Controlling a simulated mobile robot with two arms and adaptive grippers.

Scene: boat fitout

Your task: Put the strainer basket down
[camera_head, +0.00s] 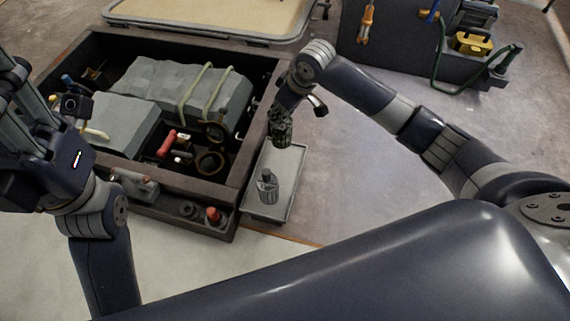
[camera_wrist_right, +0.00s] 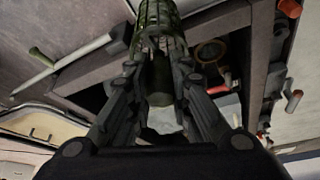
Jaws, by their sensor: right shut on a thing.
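The strainer basket (camera_head: 282,133) is a dark greenish mesh cylinder. My right gripper (camera_head: 289,106) is shut on it, above the far end of a small grey tray (camera_head: 290,196). In the right wrist view, the basket (camera_wrist_right: 158,22) shows between my right gripper's fingers (camera_wrist_right: 157,75). I cannot tell whether its lower end touches the tray. My left gripper (camera_head: 22,95) is at the left edge, over the dark box's left side; its fingertips are cut off or unclear.
A grey bottle-like fitting (camera_head: 267,187) stands on the tray's near part. The dark open box (camera_head: 245,165) beside the tray holds grey wrapped blocks (camera_head: 187,88), a ring (camera_head: 210,162) and small parts. A dark rack (camera_head: 385,45) stands at the back right. Floor right of the tray is clear.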

